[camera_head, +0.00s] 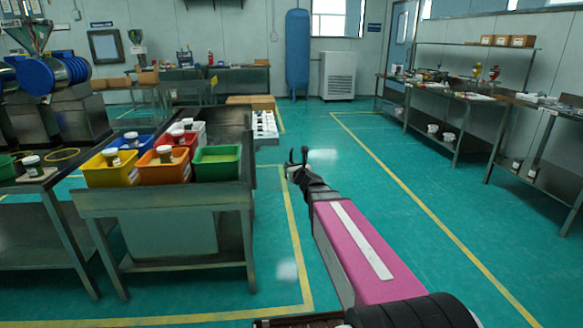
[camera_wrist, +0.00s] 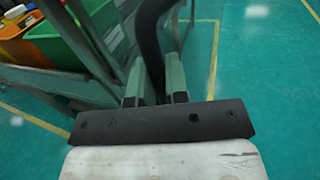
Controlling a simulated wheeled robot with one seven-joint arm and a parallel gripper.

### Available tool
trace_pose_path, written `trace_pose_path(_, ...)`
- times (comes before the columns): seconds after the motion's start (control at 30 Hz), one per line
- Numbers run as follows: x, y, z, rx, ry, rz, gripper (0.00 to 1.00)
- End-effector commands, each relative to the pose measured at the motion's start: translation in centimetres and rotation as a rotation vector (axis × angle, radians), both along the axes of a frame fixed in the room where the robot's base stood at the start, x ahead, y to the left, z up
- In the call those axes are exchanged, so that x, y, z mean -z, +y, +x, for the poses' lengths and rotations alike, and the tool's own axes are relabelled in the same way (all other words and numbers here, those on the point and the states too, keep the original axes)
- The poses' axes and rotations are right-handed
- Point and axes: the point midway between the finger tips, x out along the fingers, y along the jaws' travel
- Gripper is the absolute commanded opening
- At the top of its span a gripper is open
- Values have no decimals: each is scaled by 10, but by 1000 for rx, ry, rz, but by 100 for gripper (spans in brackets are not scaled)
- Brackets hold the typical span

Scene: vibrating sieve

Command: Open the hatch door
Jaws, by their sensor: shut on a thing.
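My gripper (camera_head: 297,160) is at the end of my outstretched arm, right of the table with coloured bins and above the green floor. In the wrist view its two greenish fingers (camera_wrist: 155,75) stand close on either side of a dark curved bar (camera_wrist: 149,38), and it is shut on this bar. The bar runs up out of the top of the wrist view, and what it belongs to is hidden. A small dark upright piece shows at the gripper in the head view. I cannot make out a hatch door for certain in either view.
A metal table (camera_head: 165,200) with yellow, orange and green bins (camera_head: 217,165) stands left of my gripper. Benches (camera_head: 440,105) line the right wall. A blue cylinder (camera_head: 297,55) and a white cabinet (camera_head: 338,76) stand at the back. The floor between is clear.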

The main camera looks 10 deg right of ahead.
Motion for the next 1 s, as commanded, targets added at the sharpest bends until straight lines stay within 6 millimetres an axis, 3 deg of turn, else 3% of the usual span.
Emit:
trace_pose_path(0.03,-1,3,1,-10,-6,-5,0)
trace_pose_path(0.1,-1,3,1,-10,-6,-5,31)
trace_pose_path(0.13,-1,3,1,-10,-6,-5,39)
trace_pose_path(0.57,0,-1,-7,-4,-2,0,39)
trace_pose_path(0.77,-1,-9,-33,-3,-2,-2,39)
trace_pose_path(1.0,-1,-22,-76,-5,-3,-2,39)
